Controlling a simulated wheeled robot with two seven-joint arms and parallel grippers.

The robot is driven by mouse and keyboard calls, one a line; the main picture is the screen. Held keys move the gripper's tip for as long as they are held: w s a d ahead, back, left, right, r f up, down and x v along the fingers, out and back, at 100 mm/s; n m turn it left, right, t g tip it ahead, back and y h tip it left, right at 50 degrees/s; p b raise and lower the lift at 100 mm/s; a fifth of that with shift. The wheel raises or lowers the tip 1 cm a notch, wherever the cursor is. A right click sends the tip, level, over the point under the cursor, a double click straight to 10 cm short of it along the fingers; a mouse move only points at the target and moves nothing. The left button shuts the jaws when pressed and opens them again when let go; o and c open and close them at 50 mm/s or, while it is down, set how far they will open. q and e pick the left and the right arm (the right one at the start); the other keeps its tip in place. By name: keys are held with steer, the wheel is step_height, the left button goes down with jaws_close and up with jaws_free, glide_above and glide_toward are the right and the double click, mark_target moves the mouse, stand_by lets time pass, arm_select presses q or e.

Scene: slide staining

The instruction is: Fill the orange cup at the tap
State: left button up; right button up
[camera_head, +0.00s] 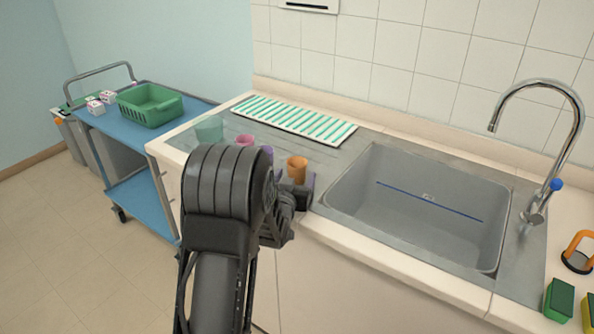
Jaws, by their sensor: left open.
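The orange cup (297,169) stands upright on the counter left of the sink. The chrome tap (552,140) with a blue knob arches up at the right of the sink (420,215). My left gripper (296,192) is at the near side of the orange cup, largely hidden behind my own arm. Its jaws are open; whether a finger touches the cup cannot be told. My right gripper is not in view.
A pink cup (244,140), a purple cup (267,152) and a greenish clear container (209,130) stand left of the orange cup. A striped green-white mat (295,118) lies behind. A green sponge (559,299) is at the right front. A blue trolley (132,122) carries a green basket (150,105).

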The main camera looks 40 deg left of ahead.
arm_select(q)
steer(key=shift+w+a, duration=0.1)
steer(key=shift+w, duration=0.15)
steer(key=shift+c, duration=0.2)
steer(key=c, duration=1.4)
